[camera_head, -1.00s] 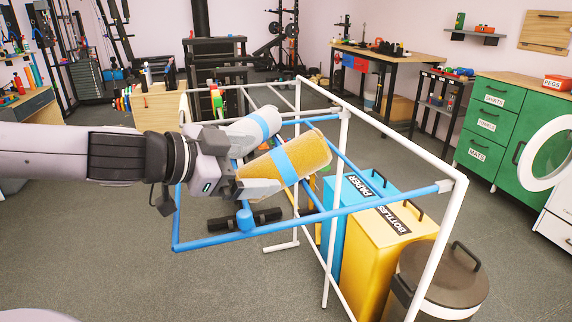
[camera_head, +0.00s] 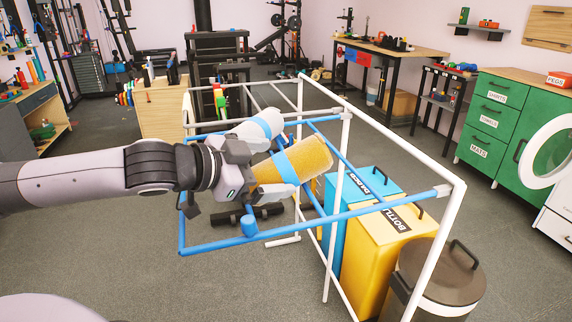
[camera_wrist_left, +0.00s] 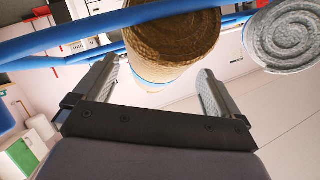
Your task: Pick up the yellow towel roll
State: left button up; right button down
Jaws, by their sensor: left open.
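The yellow towel roll (camera_head: 308,158) has a blue band and lies tilted across the blue rails of the rack in the head view. In the left wrist view the towel roll (camera_wrist_left: 172,36) appears ahead of the jaws, with a blue rail crossing in front of it. My left gripper (camera_head: 256,166) is at the roll's left end, which it partly hides. In the left wrist view its two fingers (camera_wrist_left: 160,82) are spread apart, with the banded part of the roll visible beyond the gap. Contact cannot be told. My right gripper is not in view.
A pale grey roll (camera_head: 262,124) with a blue band lies beside the yellow one. The rack has blue rails (camera_head: 330,224) and white posts (camera_head: 436,248). Blue (camera_head: 366,182) and yellow (camera_head: 368,255) bins and a lidded bin (camera_head: 440,276) stand at right. The floor at left front is open.

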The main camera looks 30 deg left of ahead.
pick_arm(q)
jog(key=shift+w+d+p, duration=0.3)
jog(key=shift+w, duration=0.05)
jog(key=shift+x, duration=1)
jog(key=shift+f, duration=0.2)
jog(key=shift+r, duration=0.1)
jog(key=c, duration=1.3)
